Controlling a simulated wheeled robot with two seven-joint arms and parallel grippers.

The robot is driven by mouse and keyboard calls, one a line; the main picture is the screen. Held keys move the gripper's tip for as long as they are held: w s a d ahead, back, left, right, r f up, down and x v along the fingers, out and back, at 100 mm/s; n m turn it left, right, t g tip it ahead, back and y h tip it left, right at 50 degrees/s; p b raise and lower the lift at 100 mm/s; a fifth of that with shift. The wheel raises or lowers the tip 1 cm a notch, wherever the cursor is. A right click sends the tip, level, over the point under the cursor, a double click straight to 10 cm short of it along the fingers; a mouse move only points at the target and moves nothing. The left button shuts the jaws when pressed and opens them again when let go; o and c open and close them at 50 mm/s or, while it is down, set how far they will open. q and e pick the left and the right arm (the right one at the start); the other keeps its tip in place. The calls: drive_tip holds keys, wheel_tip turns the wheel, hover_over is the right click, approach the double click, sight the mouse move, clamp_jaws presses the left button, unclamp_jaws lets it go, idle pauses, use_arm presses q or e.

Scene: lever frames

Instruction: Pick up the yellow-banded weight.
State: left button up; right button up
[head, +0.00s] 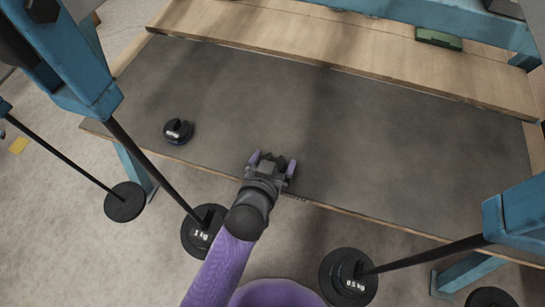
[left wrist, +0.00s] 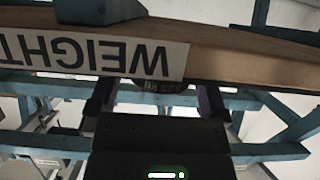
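No yellow band shows clearly on any weight. A small black weight with a raised grip (head: 178,131) stands on the left part of the dark bench mat (head: 370,130). My left gripper (head: 272,162) is over the mat's front edge, right of that weight and apart from it. Its purple-tipped fingers are spread. In the left wrist view the fingers stand apart (left wrist: 160,97), with a dark strip bearing small pale lettering (left wrist: 165,86) seen between them. I cannot tell what that strip belongs to. My right gripper is not in view.
Black discs hang on bars at the front: one marked 1 kg (head: 200,238), one 0.5 kg (head: 345,280), another at left (head: 125,202). Blue frame posts (head: 75,65) flank the bench. A green block (head: 438,39) is at the back. The mat's middle and right are clear.

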use_arm(q)
drive_tip(key=c, duration=1.1)
drive_tip(key=shift+r+p, duration=5.5)
drive_tip(key=shift+r, duration=1)
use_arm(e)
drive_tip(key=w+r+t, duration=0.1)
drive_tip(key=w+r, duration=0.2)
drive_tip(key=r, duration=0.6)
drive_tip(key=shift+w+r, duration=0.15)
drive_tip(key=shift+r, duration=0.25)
